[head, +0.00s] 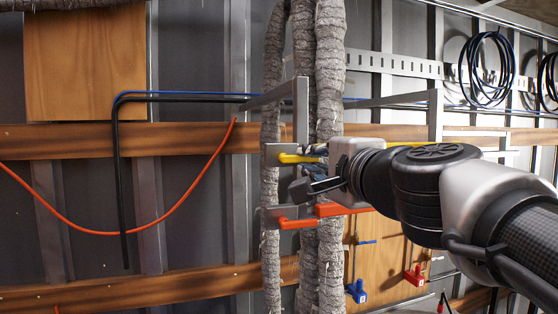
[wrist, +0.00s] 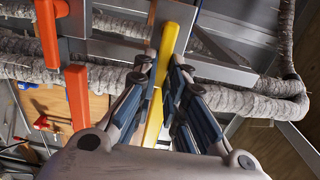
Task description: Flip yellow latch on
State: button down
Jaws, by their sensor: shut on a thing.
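The yellow latch (head: 296,158) is on a metal bracket among the grey wrapped pipes in the head view. In the wrist view, a yellow piece (wrist: 168,42) stands beyond the fingertips and a yellow bar (wrist: 153,120) runs between the fingers. My gripper (wrist: 163,72) is around the yellow bar and shut on it, one finger on each side. In the head view my gripper (head: 318,170) reaches in from the right at the latch. The exact contact points are partly hidden by the fingers.
A red latch (head: 297,223) sits just below, and it also shows in the wrist view (wrist: 46,35). Grey wrapped pipes (head: 330,90) stand close around the bracket. A metal arm (head: 300,110) juts out above. An orange cable (head: 190,190) hangs at left.

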jog(key=c, duration=1.6)
grip_release()
jog(key=shift+c, duration=0.2)
jog(key=v, duration=1.2)
notch_tip(320, 180, down, 20)
jog(key=s+a+n+g+b, duration=0.2)
jog(key=a+n+g+b, duration=0.15)
jog(key=b, duration=0.45)
jog(key=s+d+f+n+g+h+b, duration=0.1)
jog(key=s+d+f+n+g+b, duration=0.1)
jog(key=f, duration=1.2)
jog(key=s+d+f+n+g+h+b, duration=0.2)
jog(key=s+f+n+g+b, duration=0.2)
jog(key=f, duration=1)
jog(key=s+d+f+n+g+h+b, duration=0.2)
jog(key=s+f+n+b, duration=0.3)
jog(key=f, duration=0.9)
jog(key=s+g+b, duration=0.1)
jog(key=s+b, duration=0.2)
jog(key=b, duration=0.1)
jog(key=shift+d+f, duration=0.2)
jog(key=shift+f, duration=0.05)
